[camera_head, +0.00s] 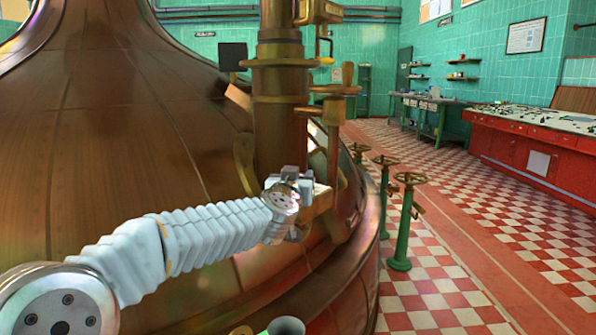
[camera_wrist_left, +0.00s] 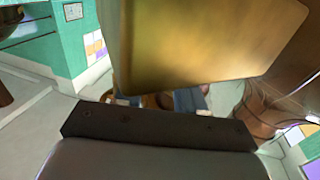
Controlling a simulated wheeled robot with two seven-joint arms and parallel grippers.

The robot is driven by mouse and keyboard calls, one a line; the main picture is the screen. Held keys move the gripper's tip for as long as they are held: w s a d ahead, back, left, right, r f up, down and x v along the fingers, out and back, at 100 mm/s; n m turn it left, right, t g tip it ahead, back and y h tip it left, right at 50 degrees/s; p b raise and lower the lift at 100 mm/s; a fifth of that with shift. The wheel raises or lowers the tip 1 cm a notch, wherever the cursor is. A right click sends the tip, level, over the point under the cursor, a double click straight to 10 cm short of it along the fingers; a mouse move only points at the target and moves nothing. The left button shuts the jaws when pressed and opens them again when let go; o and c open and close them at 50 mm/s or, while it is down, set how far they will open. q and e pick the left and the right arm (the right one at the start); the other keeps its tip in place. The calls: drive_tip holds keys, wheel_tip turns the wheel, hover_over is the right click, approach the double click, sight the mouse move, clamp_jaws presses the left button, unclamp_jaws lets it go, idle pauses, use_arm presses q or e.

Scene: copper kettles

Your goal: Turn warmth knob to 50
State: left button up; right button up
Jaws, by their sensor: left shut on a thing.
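My left arm reaches in from the left in the head view. My left gripper (camera_head: 303,187) is at the foot of the thick copper pipe (camera_head: 280,120), against a brass fitting (camera_head: 322,200) on the kettle's side. It is shut on a small part that is mostly hidden. I cannot tell for sure that this part is the warmth knob, and no number or scale is readable. In the left wrist view, a brass block (camera_wrist_left: 205,40) fills the upper middle, and the fingertips (camera_wrist_left: 162,101) show small below it. My right gripper is not in view.
The large copper kettle (camera_head: 120,120) fills the left. Green valve posts (camera_head: 403,235) stand on the checkered floor (camera_head: 460,260). A red control desk (camera_head: 530,140) is at the right, with open floor between.

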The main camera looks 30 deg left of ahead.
use_arm(q)
drive_tip(key=shift+f, duration=0.15)
drive_tip(key=o, duration=1)
drive_tip(key=shift+o, duration=0.2)
drive_tip(key=v, duration=1.3)
drive_tip(key=shift+s, duration=0.35)
drive_tip(key=shift+d, duration=0.15)
